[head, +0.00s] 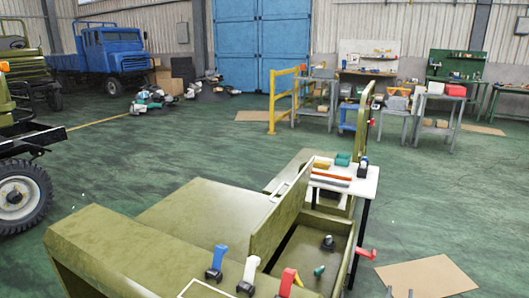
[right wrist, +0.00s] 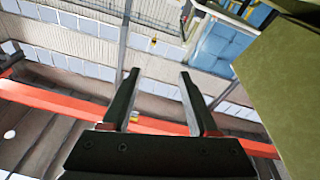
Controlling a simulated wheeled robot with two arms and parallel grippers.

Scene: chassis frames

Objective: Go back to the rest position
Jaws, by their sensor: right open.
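My right gripper (right wrist: 159,75) fills the lower middle of the right wrist view. Its two dark fingers stand well apart, with nothing between them. Behind them I see wall panels and a red-orange beam (right wrist: 60,103). In the head view, what look like the tips of my right gripper (head: 399,293) just show at the bottom edge, right of the olive-green chassis (head: 190,222) and below a brown sheet on the floor. They touch nothing that I can see. My left gripper is not in view.
Blue (head: 217,258), white (head: 249,272) and red (head: 287,280) handled tools stand on the chassis's near edge. A small white table (head: 345,184) holds coloured parts. An olive panel (right wrist: 285,85) is close on the right in the wrist view. Open green floor lies right of the chassis.

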